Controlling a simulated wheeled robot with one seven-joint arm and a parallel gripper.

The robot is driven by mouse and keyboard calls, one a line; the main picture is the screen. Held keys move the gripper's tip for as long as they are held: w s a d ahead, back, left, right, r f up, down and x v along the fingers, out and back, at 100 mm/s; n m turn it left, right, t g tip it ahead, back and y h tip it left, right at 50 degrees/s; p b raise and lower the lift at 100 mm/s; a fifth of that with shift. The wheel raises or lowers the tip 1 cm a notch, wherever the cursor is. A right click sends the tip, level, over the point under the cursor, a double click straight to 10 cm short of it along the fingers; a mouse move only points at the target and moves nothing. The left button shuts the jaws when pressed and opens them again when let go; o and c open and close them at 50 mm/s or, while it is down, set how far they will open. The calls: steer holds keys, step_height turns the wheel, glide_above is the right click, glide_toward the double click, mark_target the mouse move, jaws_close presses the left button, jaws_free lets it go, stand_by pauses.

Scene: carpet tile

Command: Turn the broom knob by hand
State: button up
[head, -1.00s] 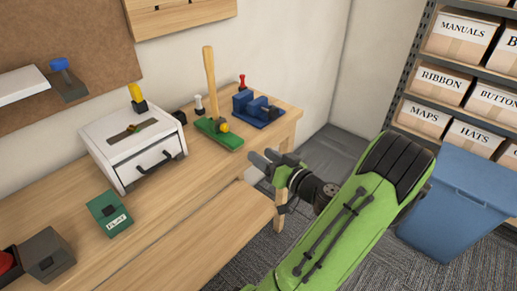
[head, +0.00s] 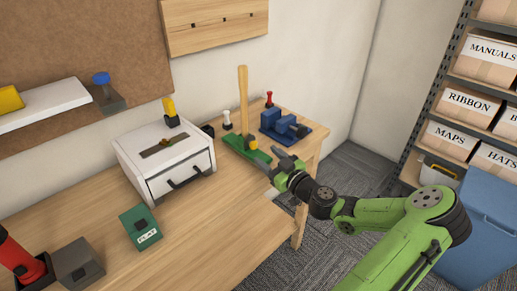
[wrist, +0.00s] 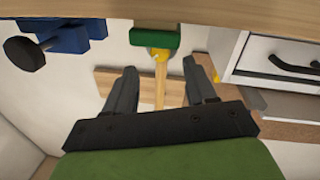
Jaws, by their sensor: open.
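The broom stands on the bench with its wooden handle (head: 243,105) upright and its green base (head: 240,147) on the bench top. A small yellow knob (head: 253,143) sits low at the handle, on the side toward my gripper. My gripper (head: 274,160) is open and empty, close to the front right of the green base. In the wrist view, which is upside down, the yellow knob (wrist: 160,55) and green base (wrist: 155,38) appear beyond and between my open fingers (wrist: 161,75). I see a gap between fingers and knob there.
A blue vise-like object (head: 285,125) and a red-topped peg (head: 268,99) stand behind right of the broom. A white drawer box (head: 190,160) stands left, with a green block (head: 141,227) in front. The bench's middle front is clear.

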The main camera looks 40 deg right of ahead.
mark_target(256, 146)
steer(key=w, duration=0.6)
steer(key=shift+d, duration=0.25)
steer(key=c, duration=1)
steer(key=shift+c, duration=0.2)
steer(key=m+p, duration=0.1)
steer(key=m, duration=0.2)
steer(key=shift+r, duration=0.15)
steer(key=shift+m+g+p, duration=0.4)
steer(key=shift+m+p, duration=0.3)
steer(key=shift+m, duration=0.8)
steer(key=shift+d, duration=0.1)
